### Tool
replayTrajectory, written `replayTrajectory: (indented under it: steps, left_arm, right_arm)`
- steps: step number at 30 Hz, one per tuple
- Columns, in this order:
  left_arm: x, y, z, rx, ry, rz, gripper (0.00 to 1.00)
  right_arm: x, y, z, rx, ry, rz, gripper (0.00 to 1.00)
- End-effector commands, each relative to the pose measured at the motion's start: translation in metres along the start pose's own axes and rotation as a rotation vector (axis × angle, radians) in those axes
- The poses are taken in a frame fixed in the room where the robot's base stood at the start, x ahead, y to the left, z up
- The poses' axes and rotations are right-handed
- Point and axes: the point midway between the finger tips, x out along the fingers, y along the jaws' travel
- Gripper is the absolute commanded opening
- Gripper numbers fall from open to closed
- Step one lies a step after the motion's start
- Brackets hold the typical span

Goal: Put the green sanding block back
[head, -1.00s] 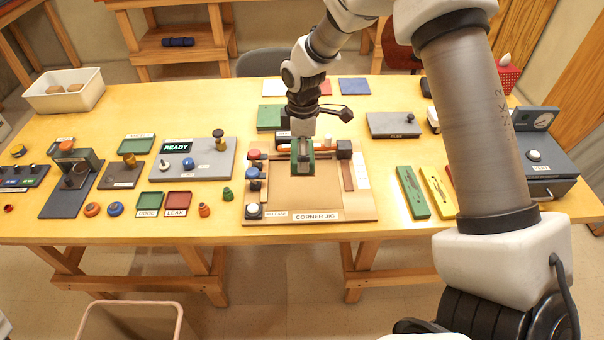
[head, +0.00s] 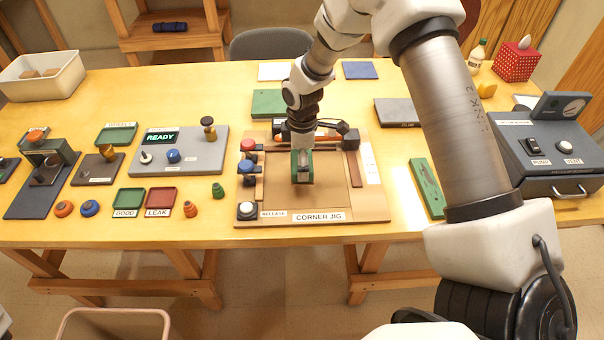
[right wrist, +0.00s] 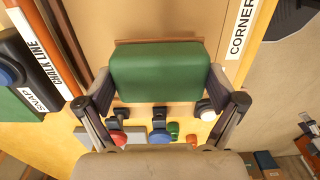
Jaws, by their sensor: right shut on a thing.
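The green sanding block (head: 302,174) is held in my right gripper (head: 302,158), over the tan surface of the corner jig (head: 325,200). In the right wrist view the block (right wrist: 160,72) shows its green top and a brown edge, with a finger of my right gripper (right wrist: 160,84) on either side. I cannot tell whether the block touches the jig's surface. My left gripper is not in view.
Red, blue and white knobs (head: 247,167) stand on the jig's left edge. An orange-and-white chalk line (head: 325,128) lies along its back. A green flat piece (head: 427,187) lies to the right. A grey READY panel (head: 185,158) lies left. Bare table shows around the jig.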

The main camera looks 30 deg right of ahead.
Motion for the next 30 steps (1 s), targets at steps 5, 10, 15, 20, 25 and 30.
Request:
replayTrajectory:
  steps: [5, 10, 15, 20, 25, 30]
  left_arm:
    - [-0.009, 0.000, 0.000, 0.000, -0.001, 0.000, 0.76]
    - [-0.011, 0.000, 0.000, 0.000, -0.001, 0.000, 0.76]
    - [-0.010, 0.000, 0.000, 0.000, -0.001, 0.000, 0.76]
    - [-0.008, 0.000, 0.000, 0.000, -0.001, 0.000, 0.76]
    - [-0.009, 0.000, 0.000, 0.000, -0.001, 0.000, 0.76]
    - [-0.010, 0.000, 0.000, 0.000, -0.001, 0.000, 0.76]
  right_arm:
    - [0.030, 0.000, 0.000, 0.000, -0.002, -0.002, 0.60]
    - [0.046, 0.001, 0.000, -0.001, 0.000, 0.002, 0.61]
    - [0.046, 0.001, 0.000, -0.001, 0.001, 0.002, 0.60]
    - [0.049, 0.000, 0.000, -0.001, 0.000, 0.001, 1.00]
    - [0.049, 0.000, 0.000, -0.001, 0.000, 0.001, 1.00]
    - [0.046, 0.001, 0.000, -0.001, 0.001, 0.002, 1.00]
